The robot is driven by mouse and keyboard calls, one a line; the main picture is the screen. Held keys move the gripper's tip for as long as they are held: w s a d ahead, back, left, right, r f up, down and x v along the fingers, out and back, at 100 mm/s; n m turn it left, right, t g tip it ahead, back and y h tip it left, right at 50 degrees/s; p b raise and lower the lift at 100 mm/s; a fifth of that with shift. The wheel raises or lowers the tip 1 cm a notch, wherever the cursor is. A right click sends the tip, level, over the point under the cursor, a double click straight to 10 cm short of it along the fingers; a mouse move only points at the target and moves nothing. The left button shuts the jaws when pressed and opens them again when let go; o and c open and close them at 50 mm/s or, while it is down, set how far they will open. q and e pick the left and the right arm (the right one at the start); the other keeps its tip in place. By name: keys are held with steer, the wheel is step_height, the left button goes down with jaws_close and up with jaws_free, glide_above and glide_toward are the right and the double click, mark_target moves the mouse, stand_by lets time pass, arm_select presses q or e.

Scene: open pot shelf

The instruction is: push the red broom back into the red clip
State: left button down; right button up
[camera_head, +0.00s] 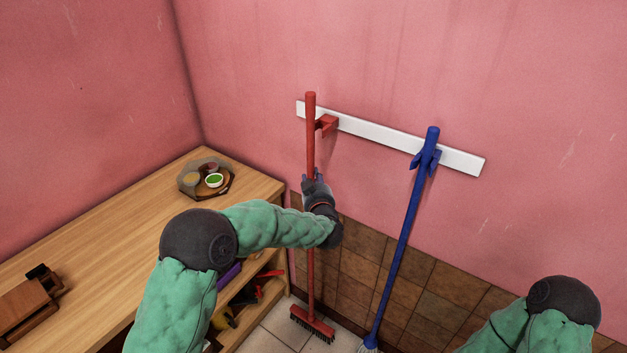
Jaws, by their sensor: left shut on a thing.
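The red broom (311,140) stands upright with its brush head (313,325) at the floor. My left gripper (314,183) is shut on its handle, below the rail. The red clip (328,123) is fixed to the white rail (380,137) on the wall. The upper handle is just left of the clip, and it looks apart from the clip's jaws, though the exact gap is hard to tell. My right gripper is out of view; only part of that arm shows at the lower right.
A wooden shelf unit (110,225) stands at the left, with a tray (190,182) holding small bowls and a brown wooden object (28,308) on top. Bare wall lies right of the rail.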

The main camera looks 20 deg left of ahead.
arm_select(q)
steer(key=shift+w+d+r, duration=0.1)
steer(key=shift+d, duration=0.2)
stand_by(0.4)
steer(key=shift+w+a+p, duration=0.15)
steer(key=shift+a+p, duration=0.05)
steer(key=shift+p, duration=0.2)
steer(key=shift+w, duration=0.1)
stand_by(0.5)
steer(key=shift+w+d+p, duration=0.3)
steer(key=shift+w+d, duration=0.3)
steer(key=shift+w, duration=0.35)
steer(key=shift+w+a, duration=0.1)
steer(key=shift+a, duration=0.1)
steer(key=shift+w+d, duration=0.15)
stand_by(0.7)
steer(key=shift+w+d+p, duration=0.35)
steer(key=shift+w+p, duration=0.1)
steer(key=shift+w, duration=0.15)
